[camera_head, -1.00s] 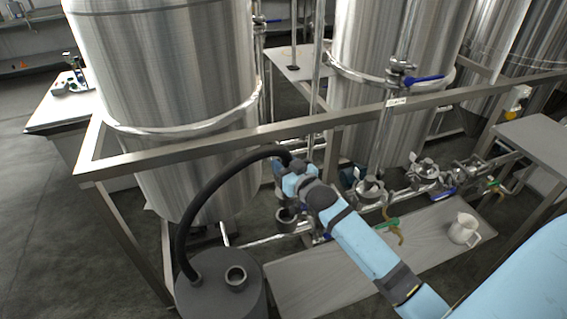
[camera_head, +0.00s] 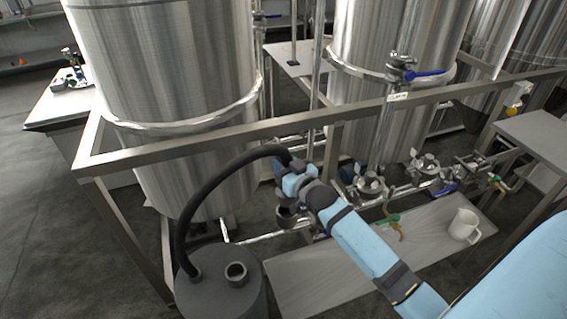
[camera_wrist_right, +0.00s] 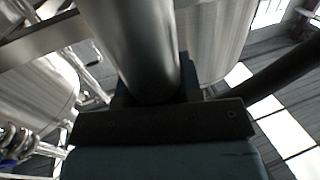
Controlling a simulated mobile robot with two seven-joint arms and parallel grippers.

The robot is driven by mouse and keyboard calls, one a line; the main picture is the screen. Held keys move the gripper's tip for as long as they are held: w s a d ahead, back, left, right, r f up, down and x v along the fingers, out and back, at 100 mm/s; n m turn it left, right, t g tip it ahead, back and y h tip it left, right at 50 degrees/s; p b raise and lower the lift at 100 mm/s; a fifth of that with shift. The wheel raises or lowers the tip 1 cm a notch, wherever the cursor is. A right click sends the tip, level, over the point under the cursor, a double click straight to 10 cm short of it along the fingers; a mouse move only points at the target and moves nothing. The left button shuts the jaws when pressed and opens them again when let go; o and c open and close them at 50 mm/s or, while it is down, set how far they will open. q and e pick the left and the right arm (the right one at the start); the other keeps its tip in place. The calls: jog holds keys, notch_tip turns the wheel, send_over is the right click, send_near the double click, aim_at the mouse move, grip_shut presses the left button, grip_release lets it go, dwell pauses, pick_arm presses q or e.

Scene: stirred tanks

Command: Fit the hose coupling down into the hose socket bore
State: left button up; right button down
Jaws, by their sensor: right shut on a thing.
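My right gripper (camera_head: 284,172) is at the end of the blue arm, above the lower pipework in the head view. It is shut on the hose coupling, which is mostly hidden by the gripper there. In the right wrist view a wide grey cylinder (camera_wrist_right: 133,45), which looks like the coupling, stands in the jaws. The black hose (camera_head: 213,181) arches from the gripper down to the dark drum. A dark round fitting (camera_head: 286,213), which looks like the hose socket, sits just below the gripper, partly covered. I cannot tell whether the coupling touches it. My left gripper is not in view.
The steel frame rail (camera_head: 240,135) crosses behind the gripper. The large tank (camera_head: 165,70) stands behind it. The dark drum (camera_head: 222,285) is at the front left. A low bench (camera_head: 350,265) bears a white jug (camera_head: 463,226). Valves and pipes lie to the right.

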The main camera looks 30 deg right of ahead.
jog(key=shift+f+b, duration=2.1)
jog(key=shift+f, duration=2)
jog(key=c, duration=0.7)
grip_release()
jog(key=shift+s, duration=0.1)
jog(key=s, duration=1.3)
jog(key=shift+s+d, duration=0.15)
jog(key=shift+s, duration=0.2)
